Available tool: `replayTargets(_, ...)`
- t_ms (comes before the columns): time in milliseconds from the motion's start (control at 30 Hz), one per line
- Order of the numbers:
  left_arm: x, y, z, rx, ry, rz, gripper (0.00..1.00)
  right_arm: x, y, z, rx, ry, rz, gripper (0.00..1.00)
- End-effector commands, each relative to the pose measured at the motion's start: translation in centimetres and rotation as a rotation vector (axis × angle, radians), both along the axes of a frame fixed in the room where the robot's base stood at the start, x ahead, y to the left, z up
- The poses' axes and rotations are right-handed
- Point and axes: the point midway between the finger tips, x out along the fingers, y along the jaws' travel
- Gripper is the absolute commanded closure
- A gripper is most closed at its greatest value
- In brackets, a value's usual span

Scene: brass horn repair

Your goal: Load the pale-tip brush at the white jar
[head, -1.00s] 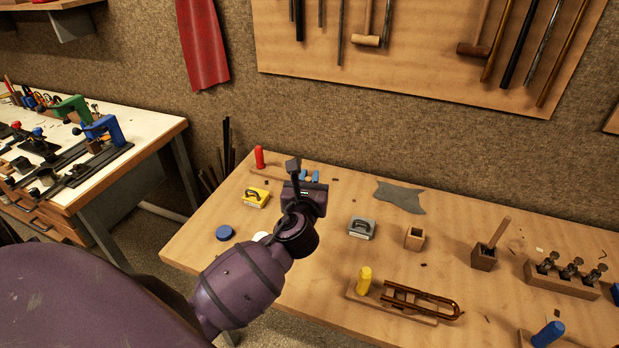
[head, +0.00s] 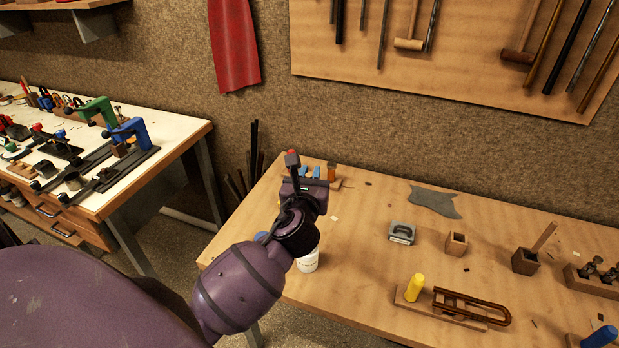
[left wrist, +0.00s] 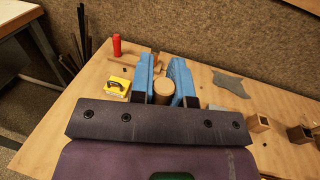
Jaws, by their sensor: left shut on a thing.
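My left gripper (head: 310,171) reaches over the back left part of the bench with blue fingers. In the left wrist view the gripper (left wrist: 163,76) is shut on a round wooden piece (left wrist: 163,92), seen end-on between the fingers. It looks like the brush handle; its tip is hidden, so I cannot tell its colour. The white jar (head: 308,262) stands on the bench below my left wrist, its top hidden by the arm. A blue lid (head: 262,238) lies partly hidden beside the arm. My right gripper is out of view.
A yellow block (left wrist: 117,86) and a red handle (left wrist: 117,45) are left of the fingers. A grey block (head: 402,233), small wooden cup (head: 456,244), dark holder with a stick (head: 525,262) and bent brass tube (head: 470,308) stand to the right. The bench middle is mostly clear.

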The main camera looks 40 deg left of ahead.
Motion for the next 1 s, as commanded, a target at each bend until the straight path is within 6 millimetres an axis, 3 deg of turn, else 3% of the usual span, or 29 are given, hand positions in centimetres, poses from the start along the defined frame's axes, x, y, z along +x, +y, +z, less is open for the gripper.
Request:
replayTargets(233,0.0,-0.2,0.4,0.000,-0.001,-0.008,1.00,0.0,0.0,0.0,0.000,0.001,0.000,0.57)
replayTargets(467,0.0,-0.1,-0.5,0.000,0.001,-0.008,1.00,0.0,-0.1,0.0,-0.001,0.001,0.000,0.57)
replayTargets(633,0.0,-0.2,-1.9,0.000,0.003,-0.008,1.00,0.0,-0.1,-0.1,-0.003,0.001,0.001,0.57)
replayTargets(1000,0.0,-0.2,-5.3,0.000,-0.001,-0.009,1.00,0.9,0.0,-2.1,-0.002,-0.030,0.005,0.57)
